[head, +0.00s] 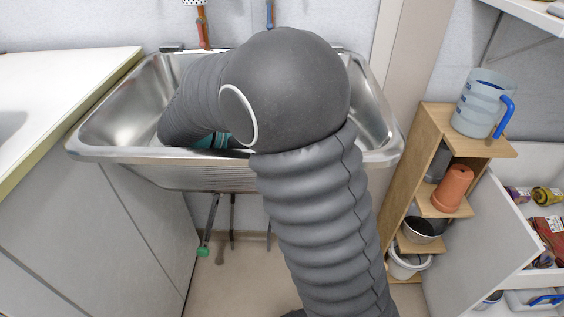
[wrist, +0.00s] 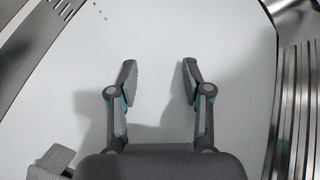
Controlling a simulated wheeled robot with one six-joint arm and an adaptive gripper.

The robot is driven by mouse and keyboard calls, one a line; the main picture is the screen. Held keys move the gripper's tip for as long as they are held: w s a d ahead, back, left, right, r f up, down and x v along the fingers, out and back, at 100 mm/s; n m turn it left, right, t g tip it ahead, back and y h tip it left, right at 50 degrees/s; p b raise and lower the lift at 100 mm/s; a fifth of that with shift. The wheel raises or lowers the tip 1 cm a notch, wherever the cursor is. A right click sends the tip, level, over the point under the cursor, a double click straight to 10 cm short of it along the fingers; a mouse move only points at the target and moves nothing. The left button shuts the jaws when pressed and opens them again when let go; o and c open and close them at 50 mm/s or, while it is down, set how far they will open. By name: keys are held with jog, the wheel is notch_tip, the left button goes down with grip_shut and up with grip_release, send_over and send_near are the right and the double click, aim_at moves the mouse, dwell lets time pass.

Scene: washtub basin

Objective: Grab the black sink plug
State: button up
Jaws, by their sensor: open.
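My gripper (wrist: 157,68) is open in the wrist view, with nothing between its two grey fingers. A smooth pale surface lies beyond the fingertips. I cannot make out a black sink plug for certain in either view. In the head view, a small dark flat piece (head: 172,47) sits at the back left rim of the steel basin (head: 115,125); I cannot tell what it is. My arm reaches over the front rim into the basin and hides much of its inside, including most of my gripper.
Ridged steel (wrist: 298,105) borders the pale surface at right, slotted steel (wrist: 45,30) at upper left. A grey block-like shape (wrist: 52,162) shows at lower left. A white counter (head: 60,80) stands left of the basin, a wooden shelf (head: 440,112) with a jug (head: 480,103) at right.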

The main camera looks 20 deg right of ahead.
jog(key=shift+x, duration=1.4)
jog(key=shift+c, duration=0.2)
grip_shut()
jog(key=shift+r, duration=0.15)
